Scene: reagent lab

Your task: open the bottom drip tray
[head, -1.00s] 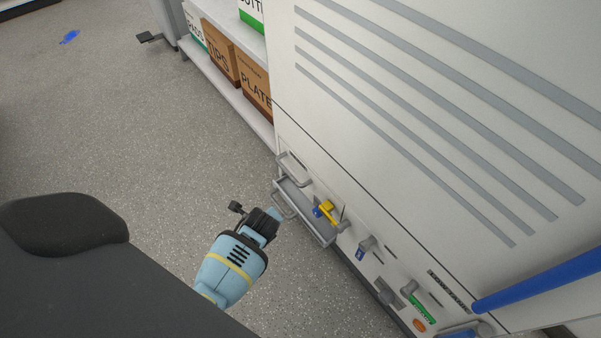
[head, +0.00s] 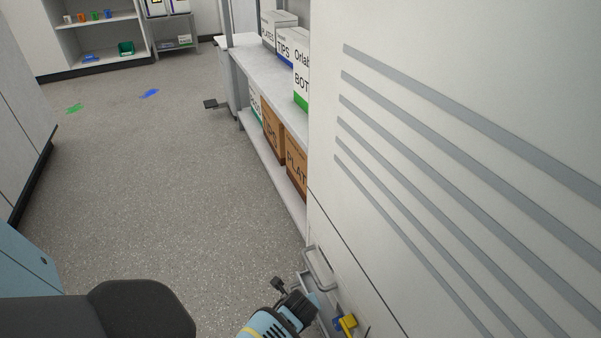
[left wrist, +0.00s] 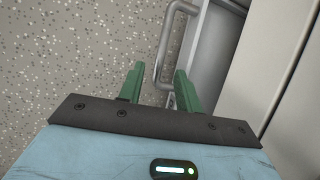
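The bottom drip tray (left wrist: 218,45) is a shallow grey tray at the foot of the white cabinet, with a bent grey bar handle (left wrist: 163,62). In the head view only part of its rim shows, behind my left gripper (head: 313,300). In the left wrist view the two green fingers of my left gripper (left wrist: 160,88) are apart, and the lower bend of the handle lies between their tips. I cannot tell whether either finger touches the bar. Another grey handle (head: 320,270) is on the cabinet front above the tray. My right gripper is not in view.
The white cabinet (head: 450,200) with grey vent stripes fills the right side. A yellow and blue valve (head: 345,323) sits beside the tray. A shelf with boxes (head: 272,130) stands beyond the cabinet. The speckled floor (head: 170,190) left of the tray is clear.

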